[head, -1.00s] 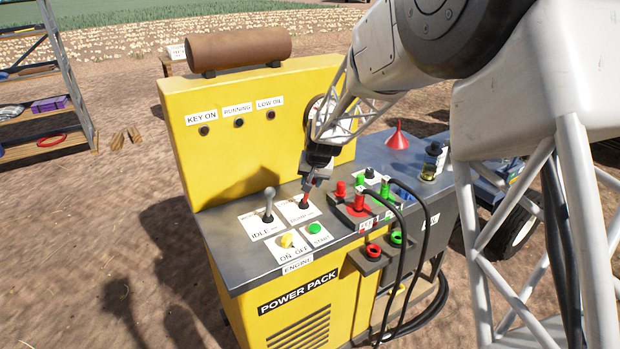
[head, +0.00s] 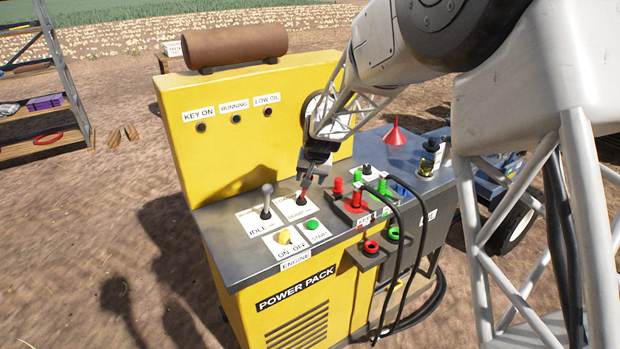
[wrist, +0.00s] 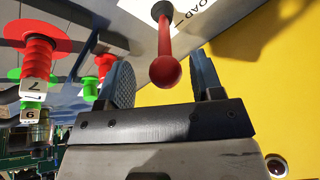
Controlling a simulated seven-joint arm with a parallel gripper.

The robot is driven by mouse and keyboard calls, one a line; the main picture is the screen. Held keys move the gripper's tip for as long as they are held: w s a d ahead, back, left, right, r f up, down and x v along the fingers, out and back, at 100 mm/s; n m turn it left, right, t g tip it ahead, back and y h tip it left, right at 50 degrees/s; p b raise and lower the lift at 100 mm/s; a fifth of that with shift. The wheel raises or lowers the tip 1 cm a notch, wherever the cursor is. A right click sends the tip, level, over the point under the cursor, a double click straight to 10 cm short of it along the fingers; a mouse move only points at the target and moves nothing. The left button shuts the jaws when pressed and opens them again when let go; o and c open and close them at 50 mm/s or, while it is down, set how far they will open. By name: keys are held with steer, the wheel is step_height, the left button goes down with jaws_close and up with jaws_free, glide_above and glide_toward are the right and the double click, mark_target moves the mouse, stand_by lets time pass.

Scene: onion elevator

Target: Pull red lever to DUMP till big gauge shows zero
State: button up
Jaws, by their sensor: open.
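The red lever (head: 303,196) stands on a white label plate on the grey top of the power pack. In the wrist view the red lever (wrist: 165,60) has its round knob between my two open fingers, with a gap on each side. My gripper (head: 310,180) is just above and around the lever's top in the head view, and its open fingers also show in the wrist view (wrist: 162,82). Part of the plate's lettering, ending "OAD", shows in the wrist view. The big gauge (head: 318,106) is mostly hidden behind my arm, so its needle cannot be read.
A grey lever (head: 266,205) marked IDLE stands left of the red one. A yellow key switch (head: 284,237) and a green START button (head: 312,224) sit in front. Red and green hose couplings (head: 357,200) with black hoses stand close on the right.

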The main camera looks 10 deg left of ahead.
steer(key=v, duration=0.7)
steer(key=shift+s+d, duration=0.1)
stand_by(0.4)
steer(key=s+d+r+m+h, duration=0.1)
steer(key=s+d+r, duration=0.4)
steer(key=s+d, duration=0.55)
steer(key=s+d+r, duration=0.6)
steer(key=s+d, duration=0.3)
steer(key=d, duration=0.3)
steer(key=s+d, duration=0.4)
steer(key=s, duration=0.4)
steer(key=s+d+f+h, duration=0.1)
steer(key=s+d, duration=0.4)
steer(key=s, duration=0.4)
steer(key=s+d+f+m+h, duration=0.1)
steer(key=s+d, duration=0.3)
steer(key=s, duration=0.4)
steer(key=shift+s+d+f, duration=0.15)
steer(key=shift+f, duration=0.1)
